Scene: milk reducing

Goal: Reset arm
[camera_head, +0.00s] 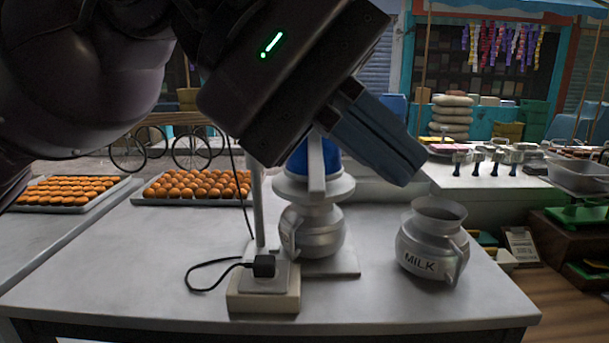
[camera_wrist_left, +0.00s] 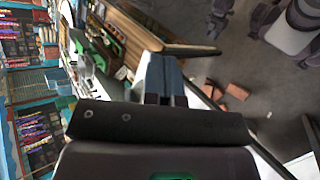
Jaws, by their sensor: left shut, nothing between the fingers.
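My left gripper (camera_head: 408,160) reaches in from the upper left of the head view, close to the camera and above the table (camera_head: 110,280). Its blue-grey fingers are together with nothing between them, pointing down and to the right. In the left wrist view the shut fingers (camera_wrist_left: 165,75) point out over the table edge and the floor. A silver milk jug (camera_head: 425,245) marked MILK stands upright on the table, below and apart from the fingertips. My right gripper is not in view.
A second silver jug (camera_head: 318,230) stands under a blue-topped device, partly behind my gripper. A socket block (camera_head: 263,300) with a black plug and cable sits in front. Trays of orange food (camera_head: 195,187) lie at the back left. The table's front right is clear.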

